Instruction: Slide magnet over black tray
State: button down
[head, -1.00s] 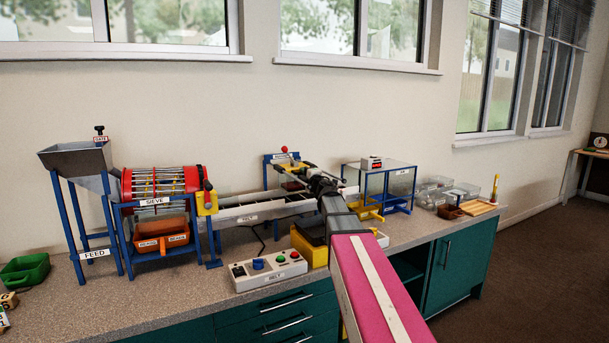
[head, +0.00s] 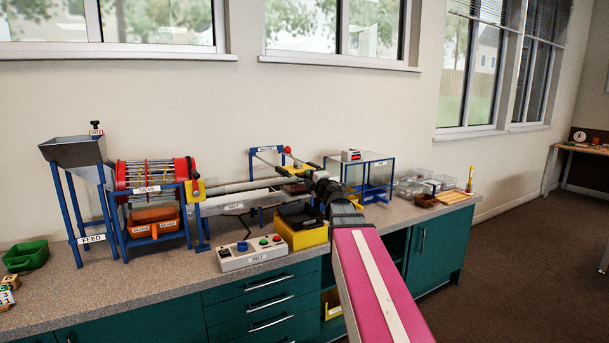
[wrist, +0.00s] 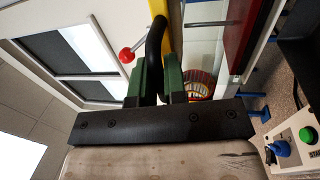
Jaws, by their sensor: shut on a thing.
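The magnet carriage has a yellow bar, a red knob (head: 288,150) and a dark red block (head: 294,188) hung below. It sits on rails across the white belt. My gripper (head: 308,173) reaches it from the front right. In the wrist view, my gripper's green-padded fingers (wrist: 158,80) are shut on a black curved handle (wrist: 154,42) joined to the yellow bar (wrist: 160,10). The red knob also shows there, left of the fingers. The black tray (head: 298,213) sits in a yellow holder (head: 306,238) in front of the belt, below my gripper, partly hidden by my arm.
The belt control box (head: 249,253) stands left of the yellow holder. The red sieve (head: 155,172) and feed hopper (head: 75,150) stand further left. A blue-framed clear box (head: 368,175) and small clear containers (head: 415,184) stand at the right.

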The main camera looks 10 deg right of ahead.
jog(key=shift+s+d, duration=0.15)
jog(key=shift+s, duration=0.45)
jog(key=shift+f, duration=0.1)
jog(key=c, duration=1.2)
grip_release()
jog(key=shift+s+d, duration=0.1)
jog(key=shift+s, duration=0.05)
jog(key=v, duration=1)
jog(key=shift+s, duration=0.25)
